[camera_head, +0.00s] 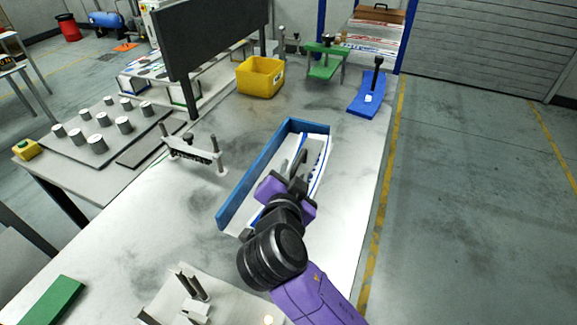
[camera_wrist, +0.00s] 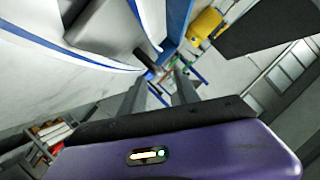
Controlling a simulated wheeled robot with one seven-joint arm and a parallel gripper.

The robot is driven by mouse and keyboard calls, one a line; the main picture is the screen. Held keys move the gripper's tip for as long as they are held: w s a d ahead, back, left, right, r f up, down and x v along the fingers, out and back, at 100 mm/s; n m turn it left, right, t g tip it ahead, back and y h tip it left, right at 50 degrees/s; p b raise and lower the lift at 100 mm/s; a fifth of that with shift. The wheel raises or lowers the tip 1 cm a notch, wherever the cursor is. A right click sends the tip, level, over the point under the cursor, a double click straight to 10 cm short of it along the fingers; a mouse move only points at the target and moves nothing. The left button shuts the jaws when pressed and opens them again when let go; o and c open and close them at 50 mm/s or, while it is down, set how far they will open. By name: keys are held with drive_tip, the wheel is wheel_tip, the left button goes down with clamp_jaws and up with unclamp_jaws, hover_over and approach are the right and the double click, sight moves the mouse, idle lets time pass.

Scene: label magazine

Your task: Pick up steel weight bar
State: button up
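A blue-walled magazine (camera_head: 250,183) lies on the table, with white, blue-edged labels (camera_head: 318,165) inside it. My gripper (camera_head: 299,162) is over the magazine, in front of part of its inside. In the head view my gripper and wrist hide much of this area, and I cannot pick out the bar surely.
A grey stand with posts (camera_head: 196,152) is left of the magazine. A yellow bin (camera_head: 260,76), a green stand (camera_head: 325,68) and a blue holder (camera_head: 367,100) are toward the back. A fixture with uprights (camera_head: 190,290) is in front. The table right of the magazine is clear.

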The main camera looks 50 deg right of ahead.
sight(299, 160)
drive_tip(key=shift+s+p+x, duration=0.2)
drive_tip(key=shift+p+x, duration=0.85)
drive_tip(key=shift+x, duration=2.75)
drive_tip(key=shift+d, duration=0.15)
clamp_jaws()
drive_tip(key=shift+r, duration=0.3)
